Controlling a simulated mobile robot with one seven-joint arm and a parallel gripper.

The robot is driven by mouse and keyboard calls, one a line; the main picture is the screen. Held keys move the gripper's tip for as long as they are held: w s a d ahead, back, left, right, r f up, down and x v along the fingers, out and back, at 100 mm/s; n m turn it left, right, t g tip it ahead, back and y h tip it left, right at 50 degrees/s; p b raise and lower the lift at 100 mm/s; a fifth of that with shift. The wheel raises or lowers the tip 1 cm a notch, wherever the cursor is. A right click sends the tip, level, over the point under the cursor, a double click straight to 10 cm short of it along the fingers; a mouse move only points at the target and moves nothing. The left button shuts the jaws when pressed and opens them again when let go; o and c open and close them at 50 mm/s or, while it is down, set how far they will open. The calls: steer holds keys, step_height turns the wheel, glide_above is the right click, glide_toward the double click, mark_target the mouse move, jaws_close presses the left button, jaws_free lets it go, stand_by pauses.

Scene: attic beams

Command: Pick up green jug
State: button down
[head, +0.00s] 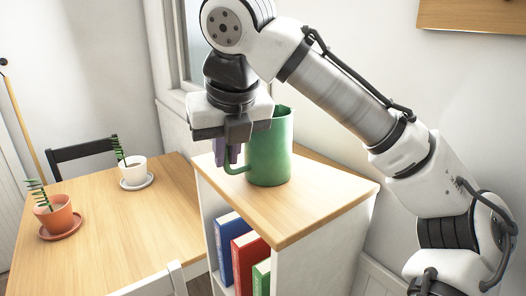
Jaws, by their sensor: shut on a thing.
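The green jug (270,152) stands upright on the wooden top of a white bookcase (310,203), with its handle to the left. My gripper (232,158) points down at the jug's left side and is shut on its handle. The fingers hide the upper part of the handle. The jug's base appears to rest on the bookcase top. A purple thing (219,152) shows partly behind my gripper; what it is cannot be told.
Blue, red and green books (249,262) stand in the bookcase below. A wooden table (110,225) at left bears a white potted plant (134,171) and a terracotta potted plant (57,216). A dark chair (82,151) is behind it. The bookcase top's front is clear.

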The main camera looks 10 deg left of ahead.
steer(key=shift+r, duration=0.15)
stand_by(0.7)
steer(key=shift+r+p, duration=0.4)
steer(key=shift+r, duration=3.9)
steer(key=shift+a+r, duration=0.1)
steer(key=shift+r, duration=0.3)
